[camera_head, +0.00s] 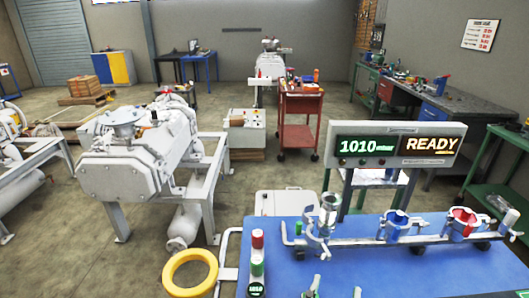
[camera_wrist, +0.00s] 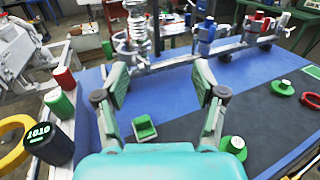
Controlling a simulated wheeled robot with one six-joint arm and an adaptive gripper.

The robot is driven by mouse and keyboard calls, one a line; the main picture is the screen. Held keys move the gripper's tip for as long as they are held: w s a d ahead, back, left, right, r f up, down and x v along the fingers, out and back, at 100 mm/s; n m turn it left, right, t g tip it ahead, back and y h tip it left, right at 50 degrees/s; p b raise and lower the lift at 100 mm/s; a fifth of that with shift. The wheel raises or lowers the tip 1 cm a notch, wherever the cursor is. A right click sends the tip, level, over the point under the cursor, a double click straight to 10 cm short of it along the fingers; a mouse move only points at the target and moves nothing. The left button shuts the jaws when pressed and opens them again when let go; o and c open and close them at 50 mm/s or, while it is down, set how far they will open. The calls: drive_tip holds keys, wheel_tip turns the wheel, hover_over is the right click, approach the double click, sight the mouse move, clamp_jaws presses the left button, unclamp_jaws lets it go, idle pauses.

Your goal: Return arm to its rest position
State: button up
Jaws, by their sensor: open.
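My gripper (camera_wrist: 161,82) is open in the wrist view, with its two green-padded fingers spread wide and nothing between the pads. It hangs over the blue and dark work table (camera_wrist: 262,118). The teal wrist body fills the bottom of that view. In the camera_head view, two small grey and green tips at the bottom edge look like my fingertips, but most of the arm is out of the picture. The table's blue top (camera_head: 400,272) also shows there. A small green block (camera_wrist: 145,128) lies on the table beyond the wrist, between the fingers' bases in the picture.
A metal pipe manifold (camera_head: 375,240) with blue and red valves runs along the table's back. A display (camera_head: 397,145) reads 1010 and READY. A dark gauge (camera_wrist: 48,137), red and green cylinders (camera_wrist: 64,80) and a yellow ring (camera_wrist: 14,160) are at left. Green-white knobs (camera_wrist: 233,147) lie right.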

drive_tip(key=s+d+f+m+g+y, duration=0.2)
drive_tip(key=s+f+m+y, duration=0.5)
drive_tip(key=s+f+m, duration=0.5)
drive_tip(key=s+d+f+m, duration=0.1)
drive_tip(key=s+m, duration=0.8)
drive_tip(key=s, duration=0.1)
drive_tip(key=s+d+f+m, duration=0.1)
drive_tip(key=s+m, duration=0.9)
drive_tip(key=shift+s+d+m, duration=0.3)
drive_tip(key=shift+s, duration=0.05)
